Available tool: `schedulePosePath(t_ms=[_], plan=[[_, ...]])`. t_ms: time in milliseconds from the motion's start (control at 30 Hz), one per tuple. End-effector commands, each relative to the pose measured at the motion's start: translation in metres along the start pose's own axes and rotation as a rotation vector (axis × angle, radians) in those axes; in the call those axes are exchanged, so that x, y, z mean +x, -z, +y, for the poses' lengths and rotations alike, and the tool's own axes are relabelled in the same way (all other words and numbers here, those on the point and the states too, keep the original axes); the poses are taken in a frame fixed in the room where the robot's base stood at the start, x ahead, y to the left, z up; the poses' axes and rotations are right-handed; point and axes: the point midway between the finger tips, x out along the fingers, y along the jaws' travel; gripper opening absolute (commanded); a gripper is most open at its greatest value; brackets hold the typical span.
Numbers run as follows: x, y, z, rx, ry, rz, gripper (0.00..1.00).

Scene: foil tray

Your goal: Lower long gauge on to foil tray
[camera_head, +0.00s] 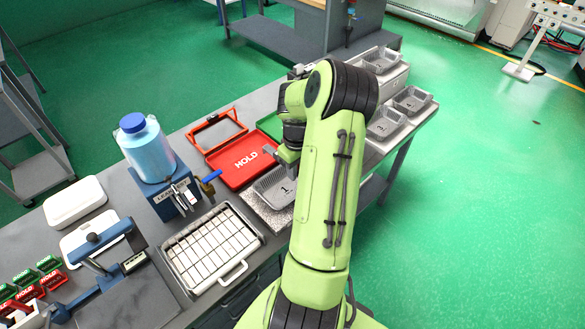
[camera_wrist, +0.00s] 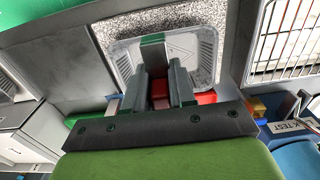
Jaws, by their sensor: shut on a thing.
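In the wrist view the tray (camera_wrist: 207,45) lies beyond my fingertips. My gripper (camera_head: 284,154) is above the tray's far side in the head view, partly hidden by my arm. In the wrist view my gripper (camera_wrist: 160,85) is shut on a narrow piece, seemingly the long gauge (camera_wrist: 153,40), with a green end reaching over the tray. Red shows between and beside the fingers; I cannot tell whether it belongs to the gauge. Contact with the tray cannot be told.
A red HOLD tray (camera_head: 238,163) is left of the foil tray. A wire-grid tray (camera_head: 212,248), a blue leak-test stand (camera_head: 172,200) with a bottle (camera_head: 147,150), and more grey trays (camera_head: 385,122) stand along the bench. The speckled plate (camera_wrist: 255,30) has some bare surface.

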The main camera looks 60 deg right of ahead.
Motion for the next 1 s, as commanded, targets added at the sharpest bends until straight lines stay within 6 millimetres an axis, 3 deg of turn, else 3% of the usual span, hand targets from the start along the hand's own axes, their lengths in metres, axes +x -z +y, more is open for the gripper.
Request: schedulePosePath(t_ms=[600, 1000], plan=[[0.071, 0.001, -0.001, -0.002, 0.001, 0.0, 0.0], [0.08, 0.001, -0.002, -0.003, 0.003, 0.002, 0.0]])
